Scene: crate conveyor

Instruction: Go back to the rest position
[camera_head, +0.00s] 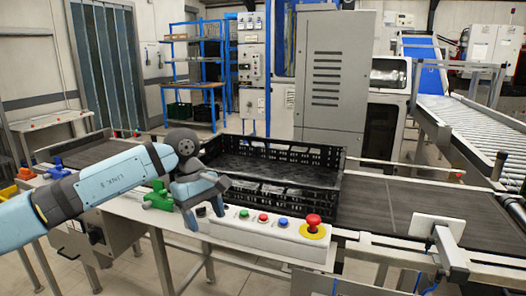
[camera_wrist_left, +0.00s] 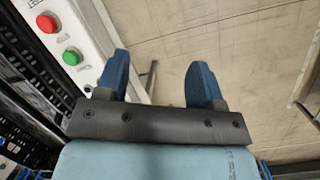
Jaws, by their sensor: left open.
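My left gripper (camera_head: 204,219) points down in front of the left end of the white button panel in the head view. In the left wrist view its two blue fingers (camera_wrist_left: 160,82) are spread apart with only floor between them, so it is open and empty. The left arm reaches in from the left edge. My right gripper does not show in either view.
A black crate (camera_head: 270,152) sits on the conveyor (camera_head: 385,208) behind the button panel (camera_head: 262,236). The panel carries a red emergency button (camera_head: 313,222) and several small buttons. A green clamp-like part (camera_head: 158,196) is left of the gripper. A roller conveyor (camera_head: 480,131) stands at right.

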